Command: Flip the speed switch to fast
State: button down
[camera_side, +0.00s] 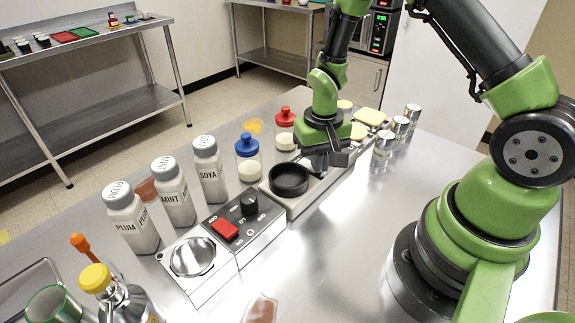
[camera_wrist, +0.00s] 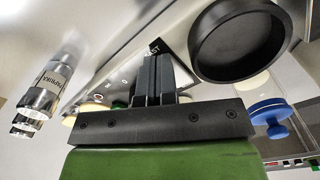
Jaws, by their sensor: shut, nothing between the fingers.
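My gripper (camera_side: 318,168) is shut and empty. It points down at the pale unit behind the round black dish (camera_side: 289,179). The speed switch cannot be made out there; the fingers and gripper body cover that part. I cannot tell its position or whether the fingers touch it. The black dish also shows in the wrist view (camera_wrist: 236,42), right of the fingers.
In front stands a control box with a red rocker switch (camera_side: 225,229), a black knob (camera_side: 249,204) and a metal bowl (camera_side: 192,256). Blue-capped (camera_side: 247,168) and red-capped (camera_side: 284,138) jars stand left of my gripper. Silver-lidded shakers (camera_side: 384,143) stand right. The counter front is mostly clear.

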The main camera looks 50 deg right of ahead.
notch_tip(320, 180, up, 7)
dwell(0.8)
jog(key=shift+r, duration=0.1)
jog(key=s+a+r+t, duration=0.2)
jog(key=r, duration=0.4)
jog(key=s+a+r+t, duration=0.1)
jog(key=s+r, duration=0.1)
jog(key=r, duration=0.4)
jog(key=s+a+r+n+t+y, duration=0.2)
jog(key=s+a+r+t, duration=0.1)
jog(key=s+r, duration=0.4)
jog(key=s+t, duration=0.1)
jog(key=s, duration=0.1)
jog(key=shift+s+a, duration=0.35)
jog(key=shift+r, duration=0.1)
dwell(0.4)
